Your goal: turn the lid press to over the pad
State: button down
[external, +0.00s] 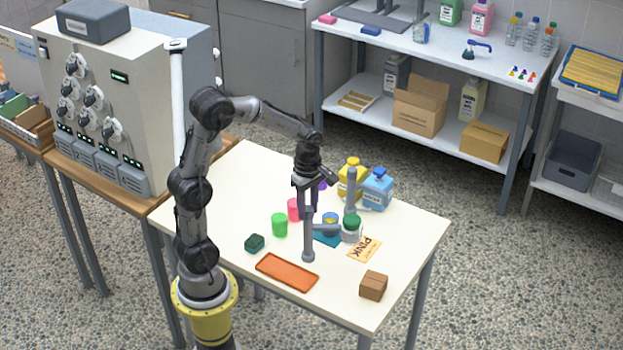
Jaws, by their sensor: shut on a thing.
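My gripper (307,208) points down over the middle of the table. It is shut on the upright grey handle of what looks like the lid press (308,243). A grey bar runs right from this handle toward a grey round base with a green top (351,227). A small blue and yellow item (330,219) stands at the pad. I cannot tell whether any part of the press is above the pad. The fingertips are small and partly merge with the handle.
A grey post (351,186), a yellow bottle (351,175) and a blue bottle (377,187) stand behind. Green (280,225) and pink (294,210) cups are left.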

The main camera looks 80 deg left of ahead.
jog(key=n, duration=1.1)
jog(key=shift+n, duration=0.4)
dwell(0.3)
jog(key=shift+c, duration=2.4)
grip_release()
jog(key=shift+r, duration=0.1)
notch_tip(320, 180, up, 14)
